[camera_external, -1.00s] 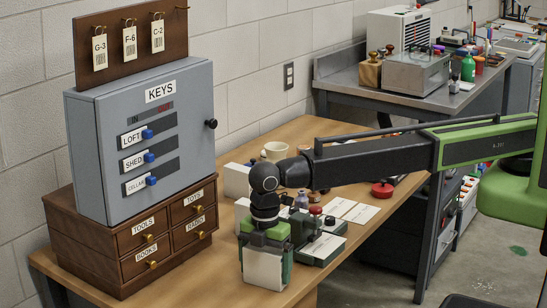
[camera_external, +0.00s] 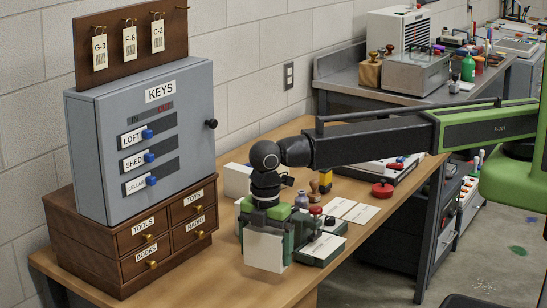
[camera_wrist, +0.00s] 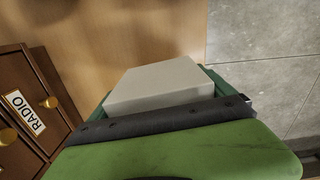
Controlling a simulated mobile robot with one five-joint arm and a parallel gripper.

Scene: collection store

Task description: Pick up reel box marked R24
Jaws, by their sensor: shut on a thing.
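My gripper (camera_external: 267,222) is shut on a pale box (camera_external: 264,252) and points down at the front of the wooden table. The box hangs between the green and dark jaws, its plain white side facing the outside camera. In the wrist view the box (camera_wrist: 157,86) shows its pale face beyond the green and dark body of my gripper. No R24 mark shows on the sides in view, so I cannot read which box it is.
A grey key cabinet (camera_external: 145,100) stands on a brown drawer unit (camera_external: 120,258) at the left. A green-grey device (camera_external: 322,250), a small bottle (camera_external: 301,200), stamps and white cards (camera_external: 362,213) lie right of my gripper. Bare wood (camera_external: 208,275) shows left of the box.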

